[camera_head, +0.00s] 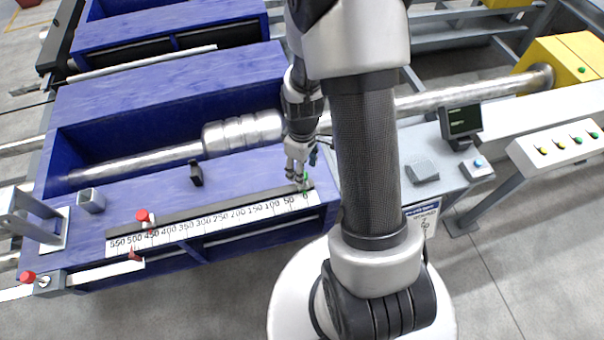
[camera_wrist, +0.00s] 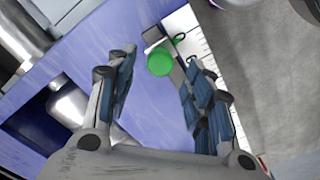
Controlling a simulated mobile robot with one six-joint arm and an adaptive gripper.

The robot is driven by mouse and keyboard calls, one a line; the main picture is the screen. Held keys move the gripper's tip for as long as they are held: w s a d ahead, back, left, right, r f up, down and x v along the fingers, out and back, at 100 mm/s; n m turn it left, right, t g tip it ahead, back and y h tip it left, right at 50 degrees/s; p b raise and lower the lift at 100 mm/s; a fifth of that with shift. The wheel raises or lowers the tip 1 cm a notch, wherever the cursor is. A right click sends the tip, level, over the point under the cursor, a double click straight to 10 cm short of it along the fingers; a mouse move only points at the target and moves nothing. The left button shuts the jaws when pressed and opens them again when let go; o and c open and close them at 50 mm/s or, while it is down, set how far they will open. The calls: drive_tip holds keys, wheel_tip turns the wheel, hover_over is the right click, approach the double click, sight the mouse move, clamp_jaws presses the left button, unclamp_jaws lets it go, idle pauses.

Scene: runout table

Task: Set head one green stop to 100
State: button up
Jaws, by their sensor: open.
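The green stop (camera_head: 306,178) is at the right end of the rail, close to the 0 mark of the scale (camera_head: 215,223). In the wrist view its round green knob (camera_wrist: 161,62) shows just beyond and between my fingertips, beside the white scale strip (camera_wrist: 190,38). My gripper (camera_head: 297,180) is open, its fingers pointing down over the rail's right end. In the wrist view my gripper (camera_wrist: 158,68) has its two fingers apart with nothing held. I cannot tell whether a finger touches the stop. The 100 mark lies to the left of the stop.
A red stop (camera_head: 143,216) sits on the rail near 450, with another red knob (camera_head: 29,277) at the far left. A steel bar (camera_head: 130,167) runs behind the rail. A small black block (camera_head: 196,173) stands on the blue table. The rail between the green and red stops is clear.

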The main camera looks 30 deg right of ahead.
drive_tip(key=shift+f+b, duration=0.3)
drive_tip(key=shift+f, duration=1.2)
clamp_jaws()
